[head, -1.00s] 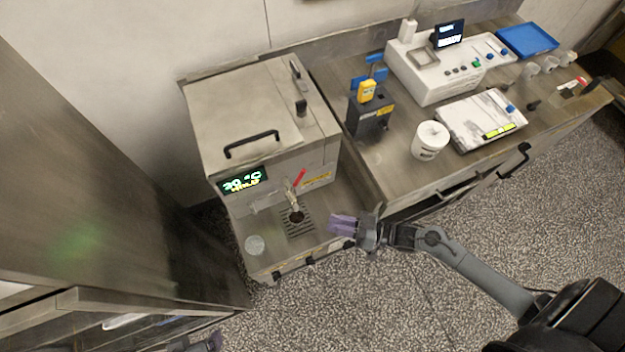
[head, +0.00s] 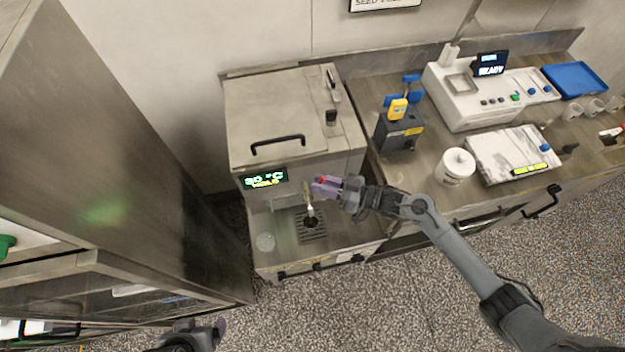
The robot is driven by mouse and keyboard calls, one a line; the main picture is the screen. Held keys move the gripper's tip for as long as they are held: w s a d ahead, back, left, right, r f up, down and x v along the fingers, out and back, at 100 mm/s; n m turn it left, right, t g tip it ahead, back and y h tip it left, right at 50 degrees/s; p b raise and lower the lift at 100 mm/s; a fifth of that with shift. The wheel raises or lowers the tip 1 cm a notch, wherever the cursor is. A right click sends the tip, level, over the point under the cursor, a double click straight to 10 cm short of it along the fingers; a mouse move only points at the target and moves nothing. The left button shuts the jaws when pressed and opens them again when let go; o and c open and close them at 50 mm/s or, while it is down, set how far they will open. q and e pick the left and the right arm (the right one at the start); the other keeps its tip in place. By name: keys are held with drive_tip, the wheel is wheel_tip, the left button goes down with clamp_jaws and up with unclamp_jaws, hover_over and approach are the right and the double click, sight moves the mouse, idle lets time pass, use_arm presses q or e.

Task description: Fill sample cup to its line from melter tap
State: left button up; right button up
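The melter (head: 290,110) is a steel box with a green display reading about 30 °C. Its tap (head: 309,208) points down over a slotted drip grate (head: 312,236). A dark round shape (head: 311,221) sits under the spout; I cannot tell whether it is a cup's contents or a drain. A clear round cup (head: 265,242) stands on the shelf left of the grate. My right gripper (head: 325,186), with purple fingertips, is at the tap lever and hides most of it; its grip is unclear. My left gripper (head: 210,332) is low at the bottom edge, away from the melter.
Right of the melter, a counter carries a dark box with a yellow device (head: 398,109), a white tub (head: 455,167), a marble slab (head: 510,154), a white instrument (head: 485,100), a blue tray (head: 575,80) and small cups (head: 572,111). A steel cabinet (head: 120,150) stands close on the left.

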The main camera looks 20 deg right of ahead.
drive_tip(key=shift+x, duration=1.55)
drive_tip(key=shift+c, duration=0.2)
clamp_jaws()
